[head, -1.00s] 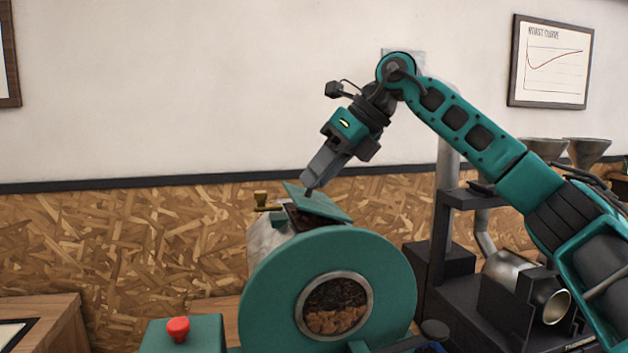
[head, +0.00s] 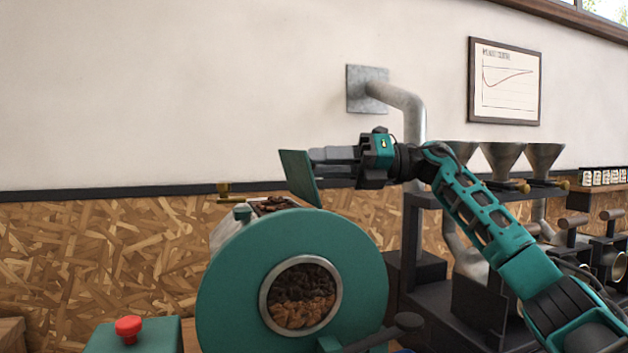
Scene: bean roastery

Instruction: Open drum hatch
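The drum hatch (head: 300,177) is a flat teal panel on top of the teal roaster drum (head: 225,290). It stands steeply up, leaning slightly left at its top, and the opening beneath it is uncovered. Dark brown beans (head: 275,205) show in the opening. My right gripper (head: 316,158) comes in from the right, level, with its fingertips at the right face of the hatch. The fingertips are seen side-on, so I cannot tell whether they are shut or grip anything there. My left gripper is not in view.
A round window (head: 300,295) in the drum front shows beans. A red button (head: 129,328) sits on a teal box at lower left. A dark rack with metal funnels (head: 502,160) stands at right. A grey pipe (head: 400,97) comes from the wall. Space left of the hatch is clear.

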